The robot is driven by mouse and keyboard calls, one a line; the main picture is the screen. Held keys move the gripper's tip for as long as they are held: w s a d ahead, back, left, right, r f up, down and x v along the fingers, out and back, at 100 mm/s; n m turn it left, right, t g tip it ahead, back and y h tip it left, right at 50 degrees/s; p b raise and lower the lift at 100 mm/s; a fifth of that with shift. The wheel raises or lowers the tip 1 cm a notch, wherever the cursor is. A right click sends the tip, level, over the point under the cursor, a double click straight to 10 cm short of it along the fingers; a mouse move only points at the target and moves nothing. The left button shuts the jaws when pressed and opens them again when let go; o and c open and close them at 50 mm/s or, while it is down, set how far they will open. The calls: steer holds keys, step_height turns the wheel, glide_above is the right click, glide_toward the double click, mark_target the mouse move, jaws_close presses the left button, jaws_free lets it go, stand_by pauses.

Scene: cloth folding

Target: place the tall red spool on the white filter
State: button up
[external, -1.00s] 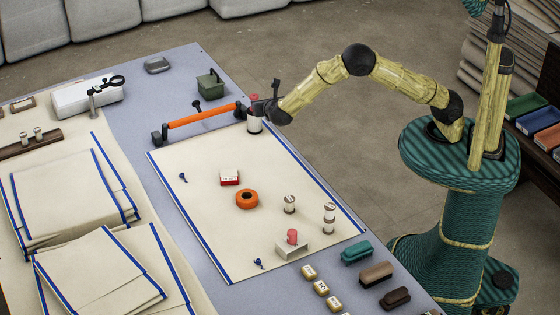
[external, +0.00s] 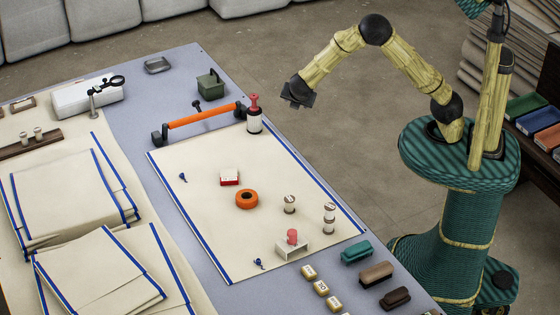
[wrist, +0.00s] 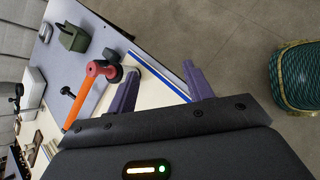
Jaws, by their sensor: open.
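The tall red spool (external: 254,102) stands upright on top of the white filter (external: 254,124), a white cylinder with a dark top at the far right corner of the cream cloth. My gripper (external: 296,95) is in the air to the right of the spool and a little higher in the picture, apart from it. In the wrist view my gripper (wrist: 160,68) has its fingers spread with nothing between them. The red spool (wrist: 100,68) shows there beyond the left finger, and part of the filter is hidden by that finger.
An orange-handled bar (external: 203,118) lies left of the filter, and a green box (external: 210,85) stands behind.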

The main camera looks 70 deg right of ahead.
steer(key=s+r+m+y, duration=0.2)
steer(key=s+m+y, duration=0.2)
steer(key=s+m, duration=0.4)
steer(key=s+r+m+y, duration=0.1)
steer(key=s+m+y, duration=0.3)
steer(key=s+m, duration=0.5)
steer(key=s+a, duration=0.1)
steer(key=s, duration=0.4)
steer(key=shift+s+r+m, duration=0.25)
steer(key=shift+r+m, duration=0.05)
steer(key=shift+r, duration=0.1)
step_height(320, 180, up, 10)
steer(key=p, duration=1)
steer(key=shift+r, duration=0.15)
